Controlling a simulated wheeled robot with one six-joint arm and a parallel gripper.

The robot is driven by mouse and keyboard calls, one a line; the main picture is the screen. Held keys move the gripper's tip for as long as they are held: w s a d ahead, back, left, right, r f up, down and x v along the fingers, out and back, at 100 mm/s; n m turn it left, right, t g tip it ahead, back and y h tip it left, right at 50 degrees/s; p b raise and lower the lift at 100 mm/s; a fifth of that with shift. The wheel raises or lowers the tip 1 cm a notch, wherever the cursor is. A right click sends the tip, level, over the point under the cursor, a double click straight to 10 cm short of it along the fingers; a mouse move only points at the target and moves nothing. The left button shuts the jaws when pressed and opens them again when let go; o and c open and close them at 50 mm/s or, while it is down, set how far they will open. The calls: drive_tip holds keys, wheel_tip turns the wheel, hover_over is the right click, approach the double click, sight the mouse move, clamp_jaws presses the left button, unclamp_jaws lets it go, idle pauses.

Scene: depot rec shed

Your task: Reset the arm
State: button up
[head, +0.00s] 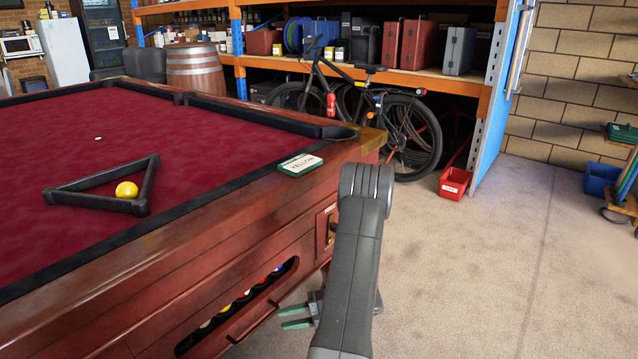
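My arm (352,262) rises in front of the pool table's near right corner and bends back down at its top. My gripper (296,317) hangs low at the side of the table, just right of the ball-return slot. Its two green-tipped fingers point left and stand apart, with nothing seen between them. The lower part of the arm is cut off by the bottom edge of the picture.
The pool table (215,135) fills the left. A bicycle (408,130) and red bin (454,183) stand behind.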

sight(260, 323)
drive_tip(key=a, duration=0.2)
drive_tip(key=a+f+b, duration=0.1)
drive_tip(key=a, duration=0.2)
drive_tip(key=s+a+b, duration=0.1)
drive_tip(key=a, duration=0.2)
drive_tip(key=shift+s+f, duration=0.1)
drive_tip(key=shift+f, duration=0.05)
drive_tip(key=shift+s+d, duration=0.1)
drive_tip(key=shift+s+d+b, duration=0.4)
drive_tip(key=shift+d, duration=0.05)
